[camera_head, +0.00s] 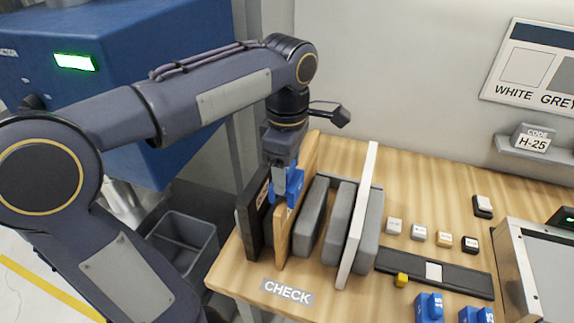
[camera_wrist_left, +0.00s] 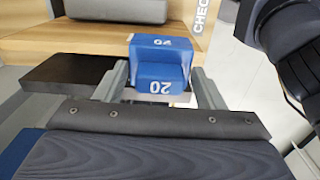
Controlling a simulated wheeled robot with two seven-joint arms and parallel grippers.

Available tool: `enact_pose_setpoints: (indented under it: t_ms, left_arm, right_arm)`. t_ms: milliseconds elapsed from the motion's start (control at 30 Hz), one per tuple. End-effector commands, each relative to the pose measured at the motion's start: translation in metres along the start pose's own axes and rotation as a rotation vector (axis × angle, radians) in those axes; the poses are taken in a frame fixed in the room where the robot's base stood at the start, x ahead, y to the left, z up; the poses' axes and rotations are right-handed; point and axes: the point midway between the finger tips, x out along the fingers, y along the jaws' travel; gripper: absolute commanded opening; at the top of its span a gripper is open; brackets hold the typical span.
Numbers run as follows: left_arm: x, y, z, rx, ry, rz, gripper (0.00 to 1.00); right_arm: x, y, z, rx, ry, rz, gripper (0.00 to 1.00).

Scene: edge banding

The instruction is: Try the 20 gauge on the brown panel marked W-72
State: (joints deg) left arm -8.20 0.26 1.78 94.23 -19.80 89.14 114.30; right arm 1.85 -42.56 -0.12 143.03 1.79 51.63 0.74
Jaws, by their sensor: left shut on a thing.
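My left gripper (camera_head: 282,180) is shut on the blue gauge (camera_head: 294,186), which reads 20 in the left wrist view (camera_wrist_left: 160,70). It holds the gauge high beside the upright panels, near the upper part of the light wood panel (camera_head: 281,238). I cannot tell whether the gauge touches a panel. A dark brown panel (camera_head: 249,225) stands just left of the wood panel; a small label on it is too small to read. A dark panel also shows in the left wrist view (camera_wrist_left: 72,73). No W-72 mark is readable. My right gripper is not in view.
Grey rack dividers (camera_head: 311,218) and a white panel (camera_head: 358,220) stand to the right. Two more blue gauges (camera_head: 430,307) sit at the front right near a black strip (camera_head: 460,283). A CHECK label (camera_head: 287,291) is at the table's front. A grey bin (camera_head: 182,243) stands left.

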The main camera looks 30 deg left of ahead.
Motion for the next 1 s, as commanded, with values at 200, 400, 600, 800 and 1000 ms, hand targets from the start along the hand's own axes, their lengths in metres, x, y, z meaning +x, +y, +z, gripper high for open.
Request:
enact_pose_setpoints:
  t_ms: [200, 400, 600, 800, 1000]
  left_arm:
    - [0.0031, 0.0000, -0.0001, 0.000, 0.000, 0.000, 0.33]
    - [0.0055, 0.0000, -0.0001, 0.000, 0.000, 0.000, 0.33]
    - [0.0079, 0.0001, 0.0000, 0.000, 0.000, 0.000, 0.33]
    - [0.0102, 0.0001, -0.0001, 0.000, 0.000, 0.000, 0.33]
    - [0.0107, 0.0001, 0.0000, 0.000, 0.000, 0.001, 0.33]
  right_arm:
    - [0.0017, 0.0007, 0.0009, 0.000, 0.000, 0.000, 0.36]
    - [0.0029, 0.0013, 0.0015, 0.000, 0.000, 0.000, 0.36]
    - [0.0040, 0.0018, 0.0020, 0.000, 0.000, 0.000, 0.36]
    - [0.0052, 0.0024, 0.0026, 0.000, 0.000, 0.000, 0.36]
    - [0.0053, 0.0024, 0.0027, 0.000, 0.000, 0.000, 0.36]
